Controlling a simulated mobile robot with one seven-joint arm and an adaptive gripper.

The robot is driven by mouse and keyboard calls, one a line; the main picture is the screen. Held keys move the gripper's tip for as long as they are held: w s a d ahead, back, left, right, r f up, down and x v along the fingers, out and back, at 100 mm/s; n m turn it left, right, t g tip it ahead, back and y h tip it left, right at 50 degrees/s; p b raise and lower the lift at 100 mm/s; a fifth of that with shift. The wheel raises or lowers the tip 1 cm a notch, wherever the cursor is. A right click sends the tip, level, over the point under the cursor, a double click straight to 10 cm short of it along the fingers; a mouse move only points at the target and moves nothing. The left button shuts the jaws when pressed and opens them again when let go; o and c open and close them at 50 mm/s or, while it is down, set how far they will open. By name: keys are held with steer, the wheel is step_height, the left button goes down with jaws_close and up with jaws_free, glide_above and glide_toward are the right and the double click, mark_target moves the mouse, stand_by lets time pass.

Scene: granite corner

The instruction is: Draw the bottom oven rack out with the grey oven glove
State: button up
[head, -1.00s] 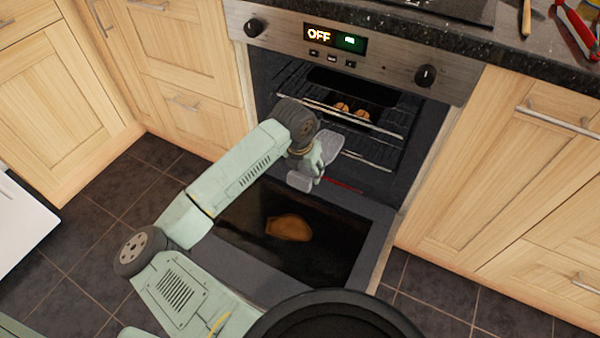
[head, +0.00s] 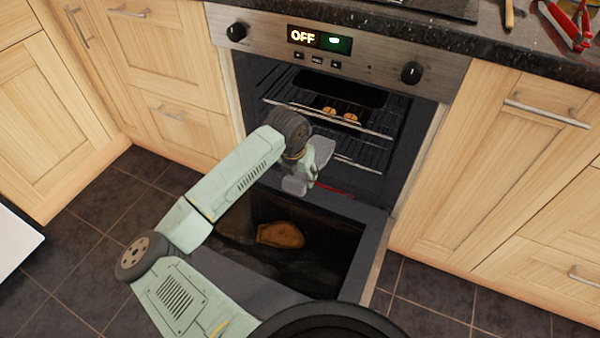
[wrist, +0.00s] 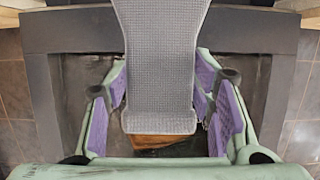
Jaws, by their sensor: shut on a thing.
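My gripper (head: 298,177) is shut on the grey oven glove (head: 322,152), just in front of the open oven's lower part. In the wrist view, the textured grey glove (wrist: 160,60) runs between the purple finger pads. The bottom oven rack (head: 362,160) is a wire shelf inside the oven, below the upper rack. The glove and gripper hide its left part. I cannot tell whether the glove touches the rack.
The oven door (head: 372,235) is folded down, with a brown item or reflection (head: 280,235) showing on its glass. Two browned pieces of food (head: 340,115) show at the upper rack (head: 375,132). Wooden cupboards (head: 480,185) flank the oven. Red-handled pliers (head: 565,25) lie on the counter.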

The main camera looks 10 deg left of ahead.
mark_target(292, 193)
steer(key=shift+s+a+b, duration=0.2)
steer(key=shift+s+b, duration=0.2)
steer(key=shift+s, duration=0.6)
steer(key=shift+s+a+b, duration=0.15)
steer(key=shift+s+b, duration=0.2)
steer(key=shift+s, duration=0.6)
steer(key=shift+s+a+b, duration=0.2)
steer(key=shift+s+b, duration=0.2)
steer(key=shift+s, duration=0.6)
steer(key=s+a+b, duration=0.1)
steer(key=s+b, duration=0.1)
steer(key=s, duration=0.4)
steer(key=shift+b, duration=0.3)
steer(key=shift+a, duration=0.1)
steer(key=shift+s+a+b, duration=0.2)
steer(key=shift+s+b, duration=0.5)
steer(key=shift+s, duration=0.25)
steer(key=shift+s+a+b, duration=0.15)
steer(key=shift+s+b, duration=0.55)
steer(key=shift+s, duration=0.3)
steer(key=shift+s+a+b, duration=0.2)
steer(key=shift+s+b, duration=0.5)
steer(key=shift+s, duration=0.25)
